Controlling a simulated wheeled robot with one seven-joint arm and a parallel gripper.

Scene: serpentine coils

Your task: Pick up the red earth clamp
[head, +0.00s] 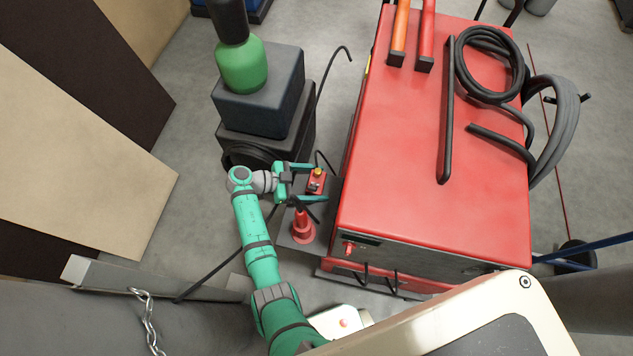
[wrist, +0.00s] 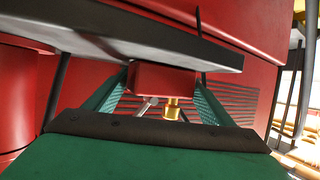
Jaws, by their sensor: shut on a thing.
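The red earth clamp (head: 315,184) is a small red block with a brass-coloured fitting, left of the big red machine. It sits between the two green fingers of my gripper (head: 313,182), which is shut on it. In the wrist view the red block (wrist: 163,79) is between the fingertips, with a brass piece and a silver pin below it. A dark grey plate edge (wrist: 120,45) crosses in front of its upper part. I cannot tell whether the clamp touches anything beneath it.
The red machine (head: 435,150) stands close to the right of my gripper, with coiled black cable (head: 490,62) on top. A red stepped post (head: 302,225) stands just below the gripper. Stacked dark boxes (head: 262,95) bear a green bottle (head: 241,66). Thin black cables run nearby.

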